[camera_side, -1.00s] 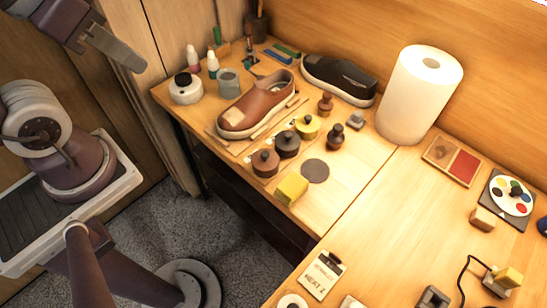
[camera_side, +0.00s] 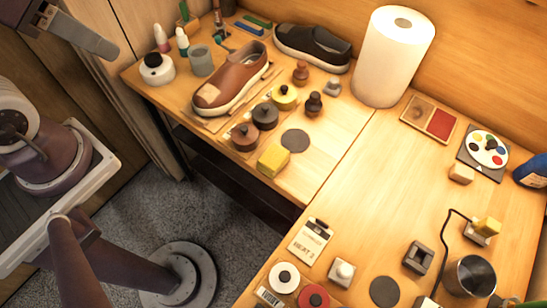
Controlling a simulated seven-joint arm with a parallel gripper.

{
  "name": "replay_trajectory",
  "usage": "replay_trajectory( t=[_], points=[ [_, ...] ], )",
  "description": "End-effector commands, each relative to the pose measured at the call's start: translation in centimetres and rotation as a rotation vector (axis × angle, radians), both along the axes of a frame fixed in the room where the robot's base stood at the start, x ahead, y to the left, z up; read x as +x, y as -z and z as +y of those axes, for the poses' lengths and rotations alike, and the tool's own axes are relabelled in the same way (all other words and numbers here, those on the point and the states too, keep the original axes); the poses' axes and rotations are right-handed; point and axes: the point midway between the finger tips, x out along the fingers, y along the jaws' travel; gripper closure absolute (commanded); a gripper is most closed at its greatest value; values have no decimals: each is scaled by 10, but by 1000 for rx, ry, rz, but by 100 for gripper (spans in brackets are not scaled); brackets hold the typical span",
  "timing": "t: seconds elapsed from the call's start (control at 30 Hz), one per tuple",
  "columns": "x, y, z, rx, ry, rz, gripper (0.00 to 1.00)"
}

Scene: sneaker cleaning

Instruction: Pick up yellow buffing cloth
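A yellow block-like piece (camera_side: 273,160), possibly the folded buffing cloth, lies at the front edge of the left table, beside a dark round pad (camera_side: 295,140). Another yellow piece (camera_side: 488,226) sits on a small stand at the far right; I cannot tell whether it is cloth or sponge. Part of my gripper (camera_side: 85,33) shows at the top left edge, high up and well away from both yellow pieces. Only one grey finger-like part is clear, so its opening cannot be judged. Nothing is seen held in it.
A brown shoe (camera_side: 236,77) and a dark shoe (camera_side: 312,46) stand behind several round-knobbed tools. A white paper roll (camera_side: 394,60) stands tall at the back. A metal cup (camera_side: 469,279) and a cord are at the right.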

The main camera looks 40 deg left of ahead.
Motion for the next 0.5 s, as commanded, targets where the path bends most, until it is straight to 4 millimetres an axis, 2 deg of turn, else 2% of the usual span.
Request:
replay_trajectory(
  t=[0.03, 0.23, 0.5],
  points=[
    [0, 0, 0, 0, 0, 0, 49],
    [0, 0, 0, 0, 0, 0, 10],
    [0, 0, 0, 0, -1, 0, 9]
  ],
)
